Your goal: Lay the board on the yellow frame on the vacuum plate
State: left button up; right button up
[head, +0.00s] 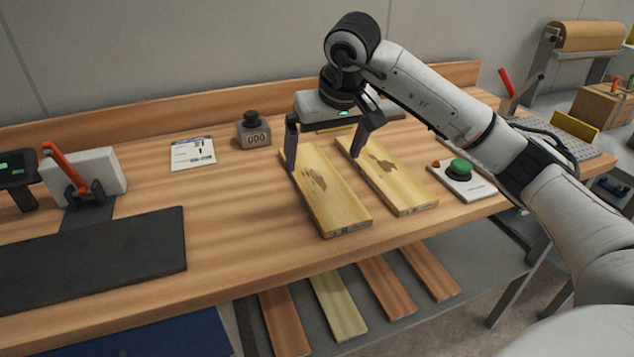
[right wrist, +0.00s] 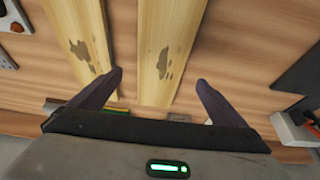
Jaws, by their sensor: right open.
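Two pale yellow boards with dark stains lie side by side on the wooden bench: a left board (head: 335,205) and a right board (head: 405,192). My right gripper (head: 326,164) is open and empty over the left board, one finger toward each long side. In the right wrist view, that board (right wrist: 165,50) runs between the open fingers (right wrist: 160,78), and the other board (right wrist: 82,40) is to the left. The grey perforated plate (head: 590,148) is at the bench's right end. My left gripper is not in view.
A green button box (head: 462,181) sits right of the boards. A counter (head: 253,130) and a paper card (head: 193,153) are at the back left. A black mat (head: 90,258) and an orange-handled device (head: 70,170) are at far left. Several planks lie on a lower shelf.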

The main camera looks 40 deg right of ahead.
aim_at(319, 179)
jog(key=x, duration=0.6)
jog(key=shift+s+f, duration=0.15)
jog(key=shift+f, duration=0.15)
jog(key=shift+c, duration=0.4)
jog(key=shift+r, duration=0.1)
jog(key=c, duration=1.3)
